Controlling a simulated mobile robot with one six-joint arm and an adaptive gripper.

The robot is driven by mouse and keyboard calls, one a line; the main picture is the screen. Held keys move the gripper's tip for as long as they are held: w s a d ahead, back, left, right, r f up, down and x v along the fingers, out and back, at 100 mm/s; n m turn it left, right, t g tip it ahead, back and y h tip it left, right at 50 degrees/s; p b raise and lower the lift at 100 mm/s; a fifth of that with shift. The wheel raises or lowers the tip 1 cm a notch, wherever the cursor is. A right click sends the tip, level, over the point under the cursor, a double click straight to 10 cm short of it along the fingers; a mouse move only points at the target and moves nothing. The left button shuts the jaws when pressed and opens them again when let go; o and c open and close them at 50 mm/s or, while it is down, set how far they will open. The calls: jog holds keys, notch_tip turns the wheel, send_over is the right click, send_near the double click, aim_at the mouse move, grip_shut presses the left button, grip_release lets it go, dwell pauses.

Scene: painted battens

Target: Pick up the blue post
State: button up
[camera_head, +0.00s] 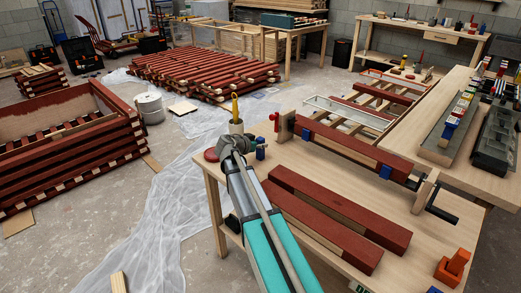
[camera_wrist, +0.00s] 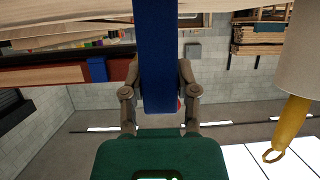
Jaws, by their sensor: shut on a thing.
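The blue post (camera_wrist: 158,60) is a tall flat-sided bar in the middle of the wrist view, running from the top edge down between my fingers. My gripper (camera_wrist: 158,85) is shut on it, with one finger against each side. In the head view my gripper (camera_head: 240,145) is low over the far left corner of the workbench (camera_head: 285,150). A small blue piece shows just right of it there. Whether the post's foot touches the bench is hidden.
A pale cup (camera_head: 236,127) with a yellow-handled tool stands close behind my gripper. A red round thing (camera_head: 211,155) lies to its left. Red battens (camera_head: 330,215) lie to the right on the bench. A longer batten (camera_head: 350,145) with blue blocks is behind them.

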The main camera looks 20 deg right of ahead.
aim_at(260, 138)
jog(key=shift+r, duration=0.15)
grip_shut()
notch_tip(260, 138, up, 3)
jog(key=p, duration=0.3)
jog(key=s+a+r+p, duration=0.6)
jog(key=s+r+p, duration=0.3)
jog(key=s, duration=0.3)
jog(key=shift+s+r+p, duration=0.3)
jog(key=shift+r+p, duration=0.05)
jog(key=shift+p, duration=0.15)
jog(key=shift+a, duration=0.1)
jog(key=shift+r, duration=0.1)
notch_tip(260, 138, up, 7)
jog(key=p, duration=0.7)
